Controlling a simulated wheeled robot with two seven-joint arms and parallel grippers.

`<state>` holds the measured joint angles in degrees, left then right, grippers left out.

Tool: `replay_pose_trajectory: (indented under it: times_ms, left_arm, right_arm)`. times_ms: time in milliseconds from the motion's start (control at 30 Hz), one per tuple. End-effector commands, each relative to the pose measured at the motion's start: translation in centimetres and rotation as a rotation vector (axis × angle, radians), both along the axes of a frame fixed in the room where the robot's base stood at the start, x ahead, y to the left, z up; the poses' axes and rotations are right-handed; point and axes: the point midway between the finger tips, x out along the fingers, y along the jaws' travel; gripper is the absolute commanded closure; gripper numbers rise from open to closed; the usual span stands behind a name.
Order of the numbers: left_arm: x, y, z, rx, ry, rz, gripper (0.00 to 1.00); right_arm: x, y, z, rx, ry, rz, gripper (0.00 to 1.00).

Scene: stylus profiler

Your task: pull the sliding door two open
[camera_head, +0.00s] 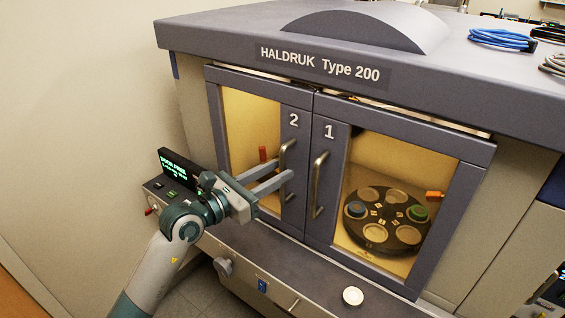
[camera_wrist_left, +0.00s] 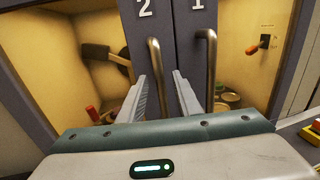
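Sliding door two (camera_head: 298,150), marked "2", is the left glazed door of the grey machine. It looks shut, its edge against door one (camera_head: 338,160). Its curved metal handle (camera_head: 284,158) stands upright near the inner edge. My right gripper is not in view.
Door one's handle (camera_head: 319,185) is close to the right of my fingers. A small display (camera_head: 178,170) and control ledge lie by my left wrist. A round white item (camera_head: 352,296) sits on the front ledge. A sample carousel (camera_head: 385,222) is behind door one.

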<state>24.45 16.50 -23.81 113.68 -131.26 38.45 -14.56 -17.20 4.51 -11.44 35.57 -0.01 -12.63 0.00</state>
Motion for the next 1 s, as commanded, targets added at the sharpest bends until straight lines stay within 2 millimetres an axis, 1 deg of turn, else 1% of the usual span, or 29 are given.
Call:
replay_pose_trajectory:
  times_ms: [33,100,233,600,633,733,767,1000]
  left_arm:
    - [0.5,-0.5,0.2,-0.001,0.001,0.0,0.69]
    - [1.0,-1.1,0.2,-0.001,0.001,0.0,0.69]
    - [1.6,-1.7,0.1,-0.001,0.001,0.0,0.69]
    - [1.8,-1.9,0.0,-0.001,0.001,0.0,0.69]
    - [1.8,-1.9,0.0,-0.001,0.001,0.0,0.74]
    - [1.8,-1.9,0.0,-0.001,0.001,0.0,0.98]
    - [1.8,-1.9,0.0,-0.001,0.001,0.0,1.0]
    - [1.9,-1.8,-0.1,-0.001,0.001,0.0,1.0]
  right_arm:
    - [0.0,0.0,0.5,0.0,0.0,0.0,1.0]
    - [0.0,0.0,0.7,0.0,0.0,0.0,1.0]
    - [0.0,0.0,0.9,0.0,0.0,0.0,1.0]
    - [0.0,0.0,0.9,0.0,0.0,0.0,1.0]
    - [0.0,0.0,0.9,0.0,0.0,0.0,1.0]
    - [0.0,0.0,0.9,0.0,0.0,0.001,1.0]
    - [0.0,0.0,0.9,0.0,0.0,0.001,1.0]
    - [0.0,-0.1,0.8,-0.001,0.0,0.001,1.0]
